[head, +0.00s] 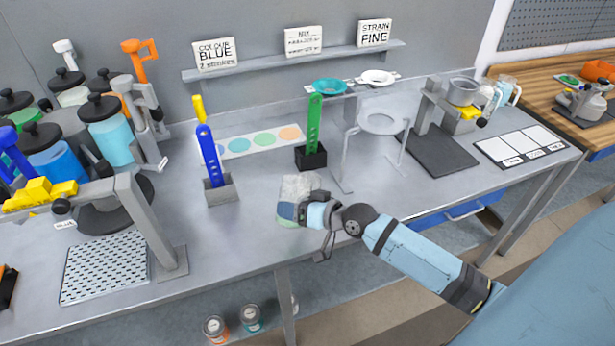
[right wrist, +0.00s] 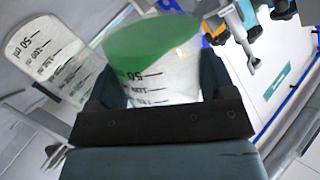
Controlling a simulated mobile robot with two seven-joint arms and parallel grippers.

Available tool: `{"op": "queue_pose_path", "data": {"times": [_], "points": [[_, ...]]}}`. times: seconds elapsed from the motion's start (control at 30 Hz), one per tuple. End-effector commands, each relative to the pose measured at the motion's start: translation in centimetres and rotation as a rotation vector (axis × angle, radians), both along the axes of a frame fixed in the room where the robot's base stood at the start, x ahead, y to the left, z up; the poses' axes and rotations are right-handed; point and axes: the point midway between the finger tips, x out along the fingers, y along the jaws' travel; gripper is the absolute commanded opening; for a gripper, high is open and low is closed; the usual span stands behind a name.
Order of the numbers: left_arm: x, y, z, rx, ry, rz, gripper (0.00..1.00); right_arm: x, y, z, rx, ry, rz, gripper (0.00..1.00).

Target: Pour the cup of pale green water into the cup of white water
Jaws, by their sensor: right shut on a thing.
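My right gripper (head: 303,212) is low over the front part of the grey table and is shut on a clear cup with measuring marks. In the right wrist view this held cup (right wrist: 165,88) sits between the two fingers, with green (right wrist: 150,48) across its upper part. A second clear marked cup (right wrist: 45,48), whitish, shows to its left, apart from the fingers. In the head view a whitish clear cup (head: 299,186) shows just behind the gripper. The gripper hides much of the held cup there, and I cannot tell its tilt. My left gripper is out of view.
A green strip (head: 313,125) and a blue strip (head: 209,155) stand upright in holders behind and left. A ring stand (head: 380,123) is behind right. Dispensers with blue drums (head: 55,165) fill the left. Free table lies between the blue holder and my right gripper.

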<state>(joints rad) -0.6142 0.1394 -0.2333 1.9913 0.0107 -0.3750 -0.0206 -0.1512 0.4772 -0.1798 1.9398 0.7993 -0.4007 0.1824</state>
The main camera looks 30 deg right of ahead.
Motion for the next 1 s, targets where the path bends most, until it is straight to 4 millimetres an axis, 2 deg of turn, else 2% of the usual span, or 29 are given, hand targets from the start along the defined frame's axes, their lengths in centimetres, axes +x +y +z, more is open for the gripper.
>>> {"op": "queue_pose_path", "data": {"times": [0.03,0.17,0.27,0.43,1.0], "points": [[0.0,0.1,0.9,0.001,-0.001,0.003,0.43,0.1,-0.2,1.2,0.019,0.012,0.000,0.52],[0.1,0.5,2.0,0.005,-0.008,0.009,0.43,0.4,-0.5,2.9,0.072,0.051,-0.001,0.52],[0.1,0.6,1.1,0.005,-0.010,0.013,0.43,0.4,-0.6,2.0,0.113,0.083,-0.001,0.52],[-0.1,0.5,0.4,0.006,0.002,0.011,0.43,0.4,-0.7,2.0,0.181,0.131,-0.001,0.52],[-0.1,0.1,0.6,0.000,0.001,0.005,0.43,0.4,-0.6,1.9,0.250,0.181,-0.002,0.52]]}}
